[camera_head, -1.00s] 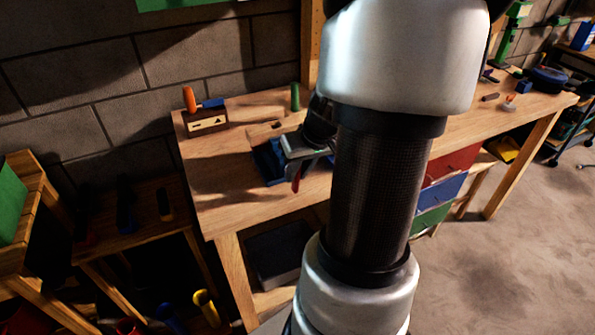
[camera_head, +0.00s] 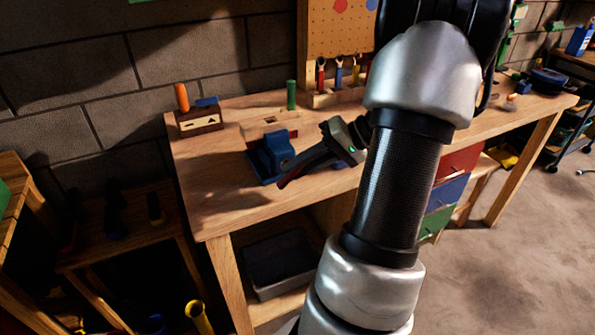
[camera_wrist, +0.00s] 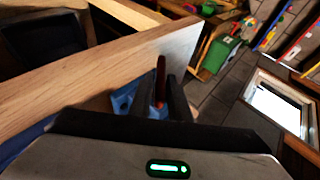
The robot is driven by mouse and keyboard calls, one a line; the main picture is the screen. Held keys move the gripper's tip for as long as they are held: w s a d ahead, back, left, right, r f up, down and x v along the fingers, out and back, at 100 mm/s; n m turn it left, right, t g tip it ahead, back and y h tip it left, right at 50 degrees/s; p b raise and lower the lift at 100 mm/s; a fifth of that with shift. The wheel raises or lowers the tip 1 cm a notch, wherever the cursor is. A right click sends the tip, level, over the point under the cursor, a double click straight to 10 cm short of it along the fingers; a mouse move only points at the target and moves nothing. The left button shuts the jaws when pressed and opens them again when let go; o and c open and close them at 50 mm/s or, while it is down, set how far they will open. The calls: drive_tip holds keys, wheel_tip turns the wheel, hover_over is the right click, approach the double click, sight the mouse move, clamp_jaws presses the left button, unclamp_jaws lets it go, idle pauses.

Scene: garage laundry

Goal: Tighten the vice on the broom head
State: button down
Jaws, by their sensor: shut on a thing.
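A blue vice (camera_head: 270,155) stands on the workbench near its front left edge. A pale wooden block with a dark hole (camera_head: 262,122), possibly the broom head, sits at the vice's back side; I cannot tell how firmly the jaws hold it. My gripper (camera_head: 288,178) reaches in from the right, tilted, with its fingertips at the front of the vice. In the wrist view my gripper (camera_wrist: 165,95) is shut on the vice's red handle (camera_wrist: 160,80). Part of the blue vice (camera_wrist: 124,99) shows behind the fingers. Most of the handle is hidden.
A wooden box with an orange-handled tool (camera_head: 198,118) stands at the back left of the workbench (camera_head: 215,200). A green cylinder (camera_head: 291,95) and a rack of tools (camera_head: 340,95) stand along the back. Bare bench top lies left of the vice.

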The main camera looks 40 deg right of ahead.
drive_tip(key=y, duration=0.1)
drive_tip(key=m+t+y+b, duration=0.1)
drive_tip(key=y, duration=0.1)
drive_tip(key=f+t+y, duration=0.1)
drive_tip(key=y, duration=0.1)
drive_tip(key=shift+s+d+f+m, duration=0.1)
drive_tip(key=shift+s+d+m, duration=0.05)
drive_tip(key=shift+s+m, duration=0.15)
idle(0.4)
drive_tip(key=c, duration=1.8)
unclamp_jaws()
drive_tip(key=shift+d, duration=0.1)
drive_tip(key=shift+s+d, duration=0.2)
drive_tip(key=shift+d, duration=0.1)
drive_tip(key=p+v, duration=0.1)
drive_tip(key=v, duration=1.5)
drive_tip(key=shift+s, duration=0.3)
drive_tip(key=shift+d, duration=0.15)
